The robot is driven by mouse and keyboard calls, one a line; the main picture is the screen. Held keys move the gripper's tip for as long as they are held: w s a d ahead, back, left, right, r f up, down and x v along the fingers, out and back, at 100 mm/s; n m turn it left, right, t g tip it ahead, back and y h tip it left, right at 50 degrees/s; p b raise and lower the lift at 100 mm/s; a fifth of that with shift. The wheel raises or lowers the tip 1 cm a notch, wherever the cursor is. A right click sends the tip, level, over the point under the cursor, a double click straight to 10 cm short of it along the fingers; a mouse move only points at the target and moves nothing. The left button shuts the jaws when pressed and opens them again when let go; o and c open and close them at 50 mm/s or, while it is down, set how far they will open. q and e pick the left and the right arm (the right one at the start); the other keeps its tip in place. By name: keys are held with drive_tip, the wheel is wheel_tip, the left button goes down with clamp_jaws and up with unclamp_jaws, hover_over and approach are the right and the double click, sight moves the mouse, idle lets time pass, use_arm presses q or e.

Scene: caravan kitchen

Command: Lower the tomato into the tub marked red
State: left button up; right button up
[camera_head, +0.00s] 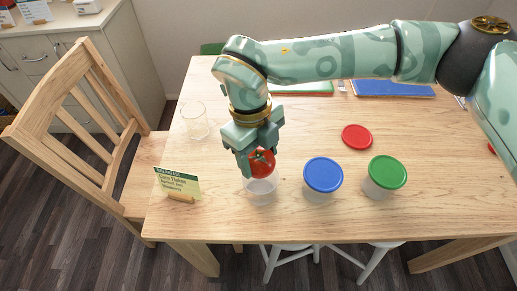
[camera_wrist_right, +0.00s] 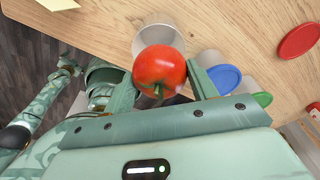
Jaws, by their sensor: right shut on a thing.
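A red tomato (camera_head: 262,162) is held in my right gripper (camera_head: 256,160), which is shut on it. In the wrist view the tomato (camera_wrist_right: 160,70) sits between the two fingers. Right below it on the table is a clear tub without a lid (camera_head: 260,187); its rim and wall also show behind the tomato in the wrist view (camera_wrist_right: 158,22). The tomato overlaps the tub's mouth in the head view; I cannot tell whether it is inside the rim. A loose red lid (camera_head: 357,137) lies flat on the table.
A tub with a blue lid (camera_head: 323,174) and one with a green lid (camera_head: 386,173) stand right of the open tub. A card sign (camera_head: 178,184) stands at left, a clear glass (camera_head: 195,121) behind it. Blue and green boards lie at the back. A wooden chair (camera_head: 85,130) is at left.

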sight(259, 171)
drive_tip(key=shift+f+b, duration=0.75)
drive_tip(key=shift+f, duration=1.6)
use_arm(q)
drive_tip(key=shift+s+f, duration=0.45)
drive_tip(key=shift+f, duration=0.35)
use_arm(e)
drive_tip(key=shift+s+f, duration=0.2)
drive_tip(key=shift+f, duration=0.1)
drive_tip(key=shift+d+f, duration=0.1)
drive_tip(key=shift+f, duration=0.05)
drive_tip(key=o, duration=1)
drive_tip(key=shift+o, duration=0.5)
wheel_tip(259, 171, up, 17)
drive_tip(key=w+a+p, duration=0.2)
drive_tip(key=p, duration=0.2)
use_arm(q)
drive_tip(key=r, duration=0.1)
drive_tip(key=w+r, duration=0.2)
drive_tip(key=r, duration=0.1)
use_arm(e)
drive_tip(key=shift+d, duration=0.1)
